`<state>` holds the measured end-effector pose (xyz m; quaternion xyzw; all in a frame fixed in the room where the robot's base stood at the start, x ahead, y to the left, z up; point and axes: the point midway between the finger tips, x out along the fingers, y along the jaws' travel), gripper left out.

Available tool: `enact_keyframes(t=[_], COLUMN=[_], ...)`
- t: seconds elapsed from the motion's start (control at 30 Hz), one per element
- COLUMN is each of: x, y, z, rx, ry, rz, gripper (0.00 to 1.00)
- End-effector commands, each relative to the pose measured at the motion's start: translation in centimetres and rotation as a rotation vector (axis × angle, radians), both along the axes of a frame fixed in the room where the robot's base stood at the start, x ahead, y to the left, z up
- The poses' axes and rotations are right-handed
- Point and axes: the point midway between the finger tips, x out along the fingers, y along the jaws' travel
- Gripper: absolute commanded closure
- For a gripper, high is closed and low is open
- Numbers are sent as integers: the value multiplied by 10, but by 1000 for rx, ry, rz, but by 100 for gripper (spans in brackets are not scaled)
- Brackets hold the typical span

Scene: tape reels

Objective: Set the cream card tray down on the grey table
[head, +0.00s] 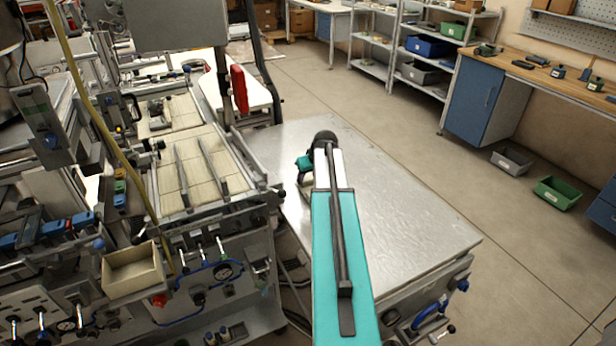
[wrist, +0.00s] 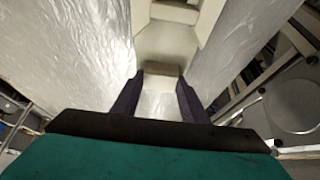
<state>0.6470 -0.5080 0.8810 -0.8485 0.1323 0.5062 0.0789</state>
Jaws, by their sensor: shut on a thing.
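The cream card tray (wrist: 162,68) shows in the wrist view, its near end between the two dark fingers of my gripper (wrist: 158,98). My gripper is shut on it. The tray stretches away to the top edge, where its far part is cut off. The grey table (wrist: 65,50) shows on both sides of the tray and between the fingers. I cannot tell whether the tray touches the table. In the head view the grey table (head: 400,225) lies under my teal arm, and I cannot make out the held tray there.
A cream open box (head: 131,270) sits on the front of the machine at left. A machine bench (head: 190,165) borders the table's left side. The table top right of my arm is bare. Grey (head: 512,159) and green (head: 557,193) bins stand on the floor at right.

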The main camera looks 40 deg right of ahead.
Motion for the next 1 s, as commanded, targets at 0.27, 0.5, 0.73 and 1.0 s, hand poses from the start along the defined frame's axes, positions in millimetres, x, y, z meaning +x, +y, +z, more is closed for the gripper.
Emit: enact_keyframes(t=[0.27, 0.5, 0.73, 1.0], x=[0, 0, 0, 0], y=[0, 0, 0, 0], z=[-3, -7, -6, -4], rx=[0, 0, -1, 0], ry=[-1, -1, -1, -1], rz=[0, 0, 1, 0], gripper=[87, 87, 41, 41])
